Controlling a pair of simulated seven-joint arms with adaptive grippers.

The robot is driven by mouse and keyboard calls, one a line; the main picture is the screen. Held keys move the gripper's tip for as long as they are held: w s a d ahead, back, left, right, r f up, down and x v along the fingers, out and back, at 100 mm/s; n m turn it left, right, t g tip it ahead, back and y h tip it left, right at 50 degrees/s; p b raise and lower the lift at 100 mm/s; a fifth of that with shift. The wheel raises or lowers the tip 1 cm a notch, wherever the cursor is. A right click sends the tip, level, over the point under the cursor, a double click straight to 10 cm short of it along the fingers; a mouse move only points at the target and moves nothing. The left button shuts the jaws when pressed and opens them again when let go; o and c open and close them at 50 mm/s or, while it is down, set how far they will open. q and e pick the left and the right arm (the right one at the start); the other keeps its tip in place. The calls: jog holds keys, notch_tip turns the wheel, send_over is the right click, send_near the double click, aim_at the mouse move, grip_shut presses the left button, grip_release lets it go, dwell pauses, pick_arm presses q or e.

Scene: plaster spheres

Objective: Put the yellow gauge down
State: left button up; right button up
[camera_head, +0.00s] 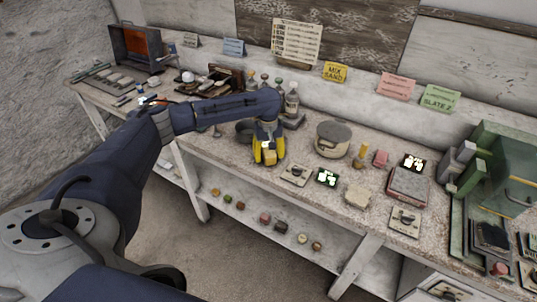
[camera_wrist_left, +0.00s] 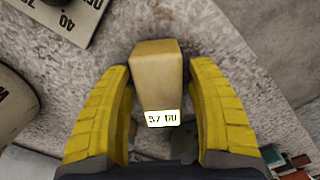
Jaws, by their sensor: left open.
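The yellow gauge (camera_head: 269,157) is a small tan-yellow block at the front part of the bench top (camera_head: 223,133). In the left wrist view the gauge (camera_wrist_left: 157,80) has a lit display at its near end. My left gripper (camera_head: 268,150) has its yellow fingers on either side of the gauge. In the left wrist view narrow gaps show between the fingers (camera_wrist_left: 157,115) and the block, so the gripper is open around it. The gauge appears to rest on the bench, though its underside is hidden. My right gripper is not in view.
A round lidded pot (camera_head: 333,139) stands behind these. Bottles (camera_head: 292,100) stand behind my gripper. The bench's front edge is close to the gauge.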

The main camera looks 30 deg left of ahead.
pick_arm(q)
jog(key=shift+r, duration=0.1)
notch_tip(320, 180, up, 12)
dwell(0.5)
dwell(0.4)
